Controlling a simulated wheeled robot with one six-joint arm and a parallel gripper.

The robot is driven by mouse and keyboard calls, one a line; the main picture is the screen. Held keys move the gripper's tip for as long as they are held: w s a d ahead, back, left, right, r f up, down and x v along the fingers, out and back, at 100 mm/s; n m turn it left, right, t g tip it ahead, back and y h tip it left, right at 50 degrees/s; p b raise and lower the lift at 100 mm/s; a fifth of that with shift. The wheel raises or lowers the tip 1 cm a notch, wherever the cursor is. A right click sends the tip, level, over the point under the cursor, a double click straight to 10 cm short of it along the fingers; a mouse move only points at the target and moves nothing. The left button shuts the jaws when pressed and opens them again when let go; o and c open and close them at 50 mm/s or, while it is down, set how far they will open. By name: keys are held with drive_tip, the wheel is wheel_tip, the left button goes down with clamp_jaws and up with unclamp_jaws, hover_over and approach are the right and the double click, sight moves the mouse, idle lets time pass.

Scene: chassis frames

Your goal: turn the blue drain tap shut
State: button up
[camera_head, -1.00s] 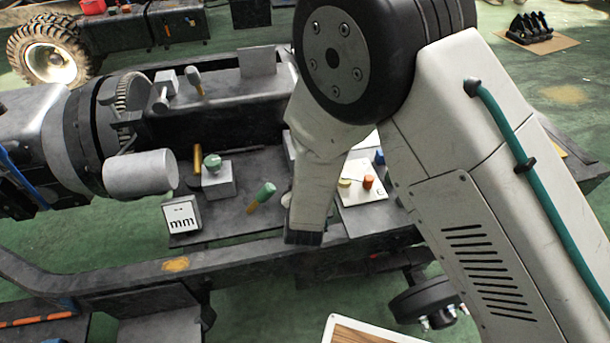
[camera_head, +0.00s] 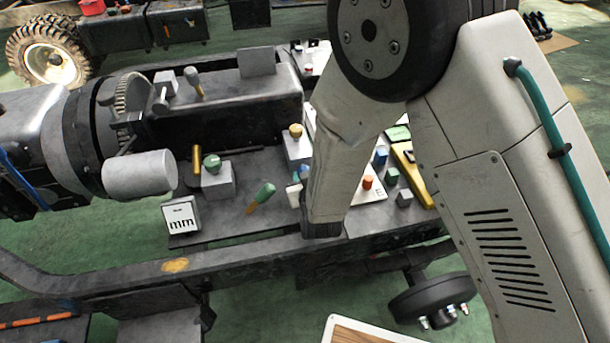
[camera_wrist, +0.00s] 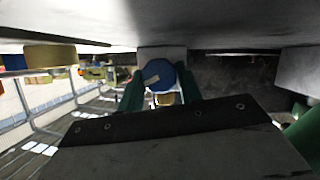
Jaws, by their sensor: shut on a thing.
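The blue drain tap (camera_wrist: 160,75) shows in the wrist view as a round blue knob with a pale mark on its face, in front of a light grey block (camera_wrist: 160,52). My gripper (camera_wrist: 160,88) has its two green fingers on either side of the knob and is shut on it. A small brass-coloured part (camera_wrist: 170,99) shows just below the knob. In the head view I cannot make out the tap or my gripper's fingers; my arm covers part of the chassis there.
In the head view, a green-handled lever (camera_head: 262,194), a green-topped block (camera_head: 216,178) and a white plate with a red knob (camera_head: 367,182) stand on the chassis deck. A yellow-topped grey block (camera_head: 296,143) is close left of my arm. Grey surfaces hang close above my gripper.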

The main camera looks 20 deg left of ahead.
drive_tip(key=m+g+y, duration=0.1)
drive_tip(key=m+y, duration=0.1)
drive_tip(key=m, duration=0.1)
drive_tip(key=shift+d, duration=0.2)
drive_tip(key=shift+m, duration=0.3)
idle(0.4)
drive_tip(key=o, duration=0.7)
drive_tip(key=v, duration=0.7)
drive_tip(key=shift+s+d+r, duration=0.15)
drive_tip(key=shift+d, duration=0.1)
